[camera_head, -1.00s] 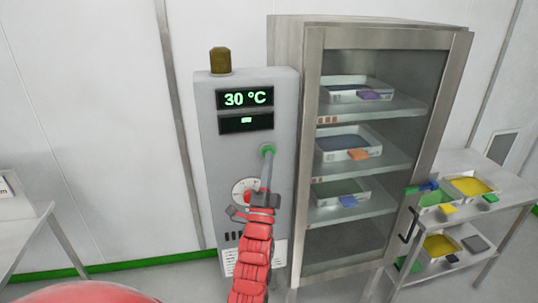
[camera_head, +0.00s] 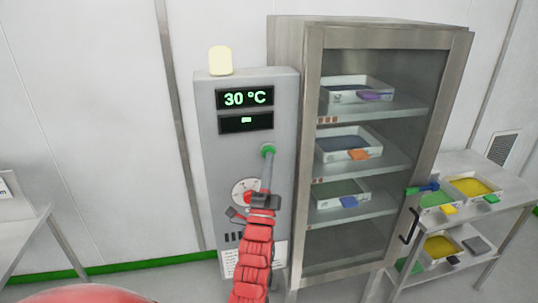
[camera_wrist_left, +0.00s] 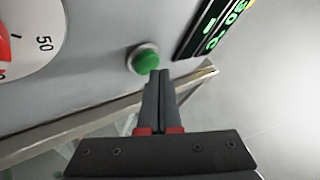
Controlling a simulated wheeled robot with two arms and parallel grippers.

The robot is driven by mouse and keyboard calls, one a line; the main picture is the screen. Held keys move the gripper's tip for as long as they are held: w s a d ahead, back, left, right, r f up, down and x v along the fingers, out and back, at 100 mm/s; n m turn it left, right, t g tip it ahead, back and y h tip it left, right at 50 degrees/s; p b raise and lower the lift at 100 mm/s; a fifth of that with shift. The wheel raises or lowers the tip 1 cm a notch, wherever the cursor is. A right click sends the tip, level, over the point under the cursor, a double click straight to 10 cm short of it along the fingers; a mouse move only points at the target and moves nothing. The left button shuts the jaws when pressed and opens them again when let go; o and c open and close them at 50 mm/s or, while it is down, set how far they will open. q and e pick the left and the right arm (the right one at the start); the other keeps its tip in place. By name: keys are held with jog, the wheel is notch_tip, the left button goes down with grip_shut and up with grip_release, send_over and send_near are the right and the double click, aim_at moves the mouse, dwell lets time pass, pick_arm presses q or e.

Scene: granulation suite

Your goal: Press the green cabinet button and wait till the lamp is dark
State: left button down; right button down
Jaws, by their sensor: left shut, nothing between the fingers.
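The grey control cabinet (camera_head: 211,130) stands left of the glass-door drying cabinet. Its green button (camera_head: 268,149) sits below the displays and also shows in the left wrist view (camera_wrist_left: 147,60). The lamp (camera_head: 220,61) on top is pale cream and bright, so it looks lit. My left gripper (camera_head: 267,160) is shut and empty, its fingertips at the lower edge of the button. In the left wrist view the fingertips (camera_wrist_left: 158,74) overlap the button's edge; whether they touch it I cannot tell. My right gripper is out of view.
The upper display (camera_head: 245,98) reads 30 °C. A dial with a red knob (camera_head: 247,197) is below the button, partly behind my arm. The glass-door cabinet (camera_head: 312,110) holds trays on shelves. A trolley (camera_head: 515,215) with trays stands right, a table (camera_head: 35,225) left.

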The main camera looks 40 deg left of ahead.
pick_arm(q)
jog(key=shift+s+d, duration=0.3)
jog(key=s+d, duration=0.3)
jog(key=shift+s+d+b, duration=0.15)
jog(key=shift+d+b, duration=0.2)
jog(key=shift+d, duration=0.05)
dwell(0.8)
